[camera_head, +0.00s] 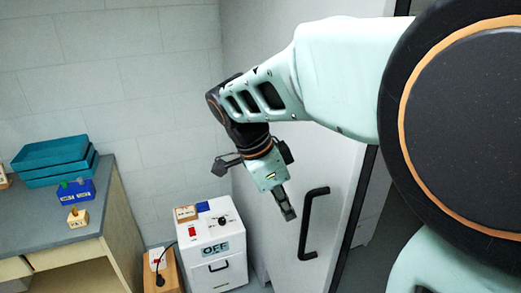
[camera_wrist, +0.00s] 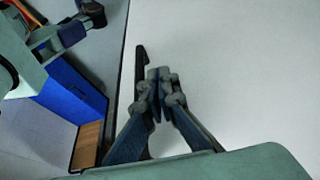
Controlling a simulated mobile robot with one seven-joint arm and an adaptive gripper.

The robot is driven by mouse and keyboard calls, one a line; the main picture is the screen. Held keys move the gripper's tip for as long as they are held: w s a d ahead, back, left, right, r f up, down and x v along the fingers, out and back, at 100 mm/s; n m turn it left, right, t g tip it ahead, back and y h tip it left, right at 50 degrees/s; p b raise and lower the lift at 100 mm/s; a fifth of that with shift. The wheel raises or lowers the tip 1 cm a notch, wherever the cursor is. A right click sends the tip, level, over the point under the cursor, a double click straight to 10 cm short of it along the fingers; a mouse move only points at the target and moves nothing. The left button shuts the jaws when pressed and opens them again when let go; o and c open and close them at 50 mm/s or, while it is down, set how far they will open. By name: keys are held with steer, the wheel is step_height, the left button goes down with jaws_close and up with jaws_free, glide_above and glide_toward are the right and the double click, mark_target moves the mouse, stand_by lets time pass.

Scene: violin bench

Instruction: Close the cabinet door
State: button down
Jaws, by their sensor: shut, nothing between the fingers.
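The cabinet door (camera_head: 335,190) is a tall, pale panel with a dark edge on its right in the head view. Its black bar handle (camera_head: 312,225) stands upright near that edge. How far the door stands open is not clear. My gripper (camera_head: 289,213) is shut and empty, pointing down just left of the handle in front of the panel. In the wrist view, the closed fingertips (camera_wrist: 158,75) are in front of the pale door face (camera_wrist: 240,70). The dark handle (camera_wrist: 140,65) shows just left of them, partly hidden by a finger. Contact with it cannot be told.
A white box (camera_head: 212,250) marked OFF stands low, left of the door. A grey-topped bench (camera_head: 40,225) at the left carries teal trays (camera_head: 50,157) and a blue block (camera_head: 75,193). A small wooden stand (camera_head: 163,268) is between bench and box.

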mark_target(313, 225)
steer(key=shift+w+d+f+p, duration=0.15)
steer(key=shift+d+f, duration=0.2)
steer(key=shift+d, duration=0.45)
steer(key=shift+w+d+f+p, duration=0.1)
steer(key=shift+w+d+f, duration=0.15)
steer(key=shift+d, duration=0.5)
steer(key=shift+w+d+f+p, duration=0.15)
steer(key=shift+d+f, duration=0.25)
steer(key=shift+d, duration=0.4)
steer(key=shift+d, duration=0.1)
